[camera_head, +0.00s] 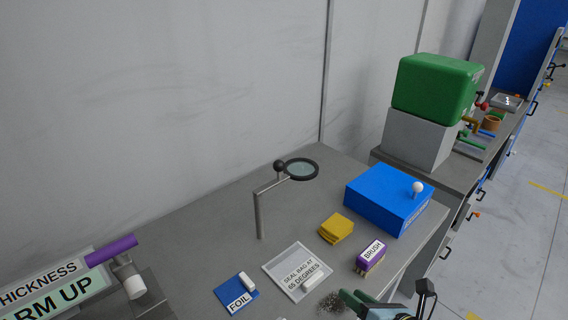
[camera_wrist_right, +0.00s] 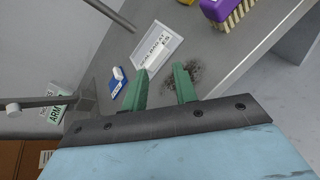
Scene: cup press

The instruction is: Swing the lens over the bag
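The round lens (camera_head: 301,170) has a dark rim and a short arm with a black knob (camera_head: 280,166), on top of a grey post (camera_head: 260,215). It hangs above the table behind the bag, not over it. The clear flat bag (camera_head: 270,266), labelled "SEAL BAG AT 65 DEGREES", lies on the table; it also shows in the wrist view (camera_wrist_right: 173,42). My right gripper (camera_head: 353,297) is at the table's front edge, right of the bag and away from the lens. In the wrist view its green fingers (camera_wrist_right: 160,85) are apart with nothing held. My left gripper is not in view.
A blue foil card (camera_head: 232,303) lies left of the bag. Dark specks (camera_head: 331,302) are scattered before it. A purple brush (camera_head: 370,256), yellow folded cloth (camera_head: 336,228) and blue box (camera_head: 387,203) with a white knob stand to the right. A sign (camera_head: 50,290) is lower left.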

